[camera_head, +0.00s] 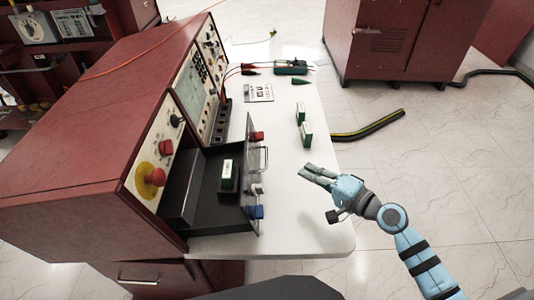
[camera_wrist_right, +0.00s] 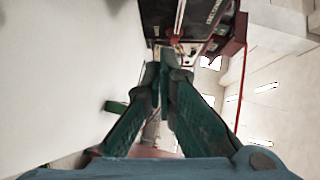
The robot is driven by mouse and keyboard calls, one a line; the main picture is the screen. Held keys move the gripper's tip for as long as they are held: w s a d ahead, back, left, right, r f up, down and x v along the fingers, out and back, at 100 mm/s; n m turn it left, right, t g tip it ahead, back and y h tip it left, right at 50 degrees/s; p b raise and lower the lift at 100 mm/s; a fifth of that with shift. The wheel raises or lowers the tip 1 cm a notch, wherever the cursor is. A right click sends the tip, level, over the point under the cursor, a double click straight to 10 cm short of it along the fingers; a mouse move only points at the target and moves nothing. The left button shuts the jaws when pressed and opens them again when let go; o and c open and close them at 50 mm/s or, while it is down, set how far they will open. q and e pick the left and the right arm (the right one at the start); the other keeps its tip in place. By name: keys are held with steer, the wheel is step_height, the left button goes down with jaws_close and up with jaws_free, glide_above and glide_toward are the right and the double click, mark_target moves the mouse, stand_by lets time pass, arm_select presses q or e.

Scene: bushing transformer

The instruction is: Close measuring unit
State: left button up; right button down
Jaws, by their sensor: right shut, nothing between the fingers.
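The measuring unit is a dark drawer (camera_head: 212,212) pulled out from the red cabinet (camera_head: 95,125) in the head view, so it stands open. Its clear front panel (camera_head: 252,190) carries a handle (camera_head: 265,158) and red, white and blue terminals. A green and white block (camera_head: 228,172) sits in a dark holder inside the drawer. My right gripper (camera_head: 306,174) is shut and empty above the white table, to the right of the front panel and apart from it. Its closed fingers also show in the right wrist view (camera_wrist_right: 162,78). My left gripper is not in view.
The white table (camera_head: 310,225) is mostly bare around my right gripper. Green and white blocks (camera_head: 306,134) stand farther back, near a small meter (camera_head: 258,92) and red leads. A red emergency button (camera_head: 154,177) sits on the cabinet face. Another red cabinet (camera_head: 390,40) stands behind.

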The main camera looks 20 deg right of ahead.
mark_target(257, 155)
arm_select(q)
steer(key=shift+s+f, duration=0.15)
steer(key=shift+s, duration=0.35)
arm_select(e)
steer(key=shift+w+a+f, duration=0.4)
steer(key=shift+w+a, duration=1)
steer(key=shift+a, duration=0.05)
steer(key=shift+w+a+f, duration=0.35)
steer(key=shift+w+a, duration=1.05)
steer(key=shift+w+a+f, duration=0.4)
steer(key=shift+w+a, duration=1)
steer(key=shift+a, duration=0.05)
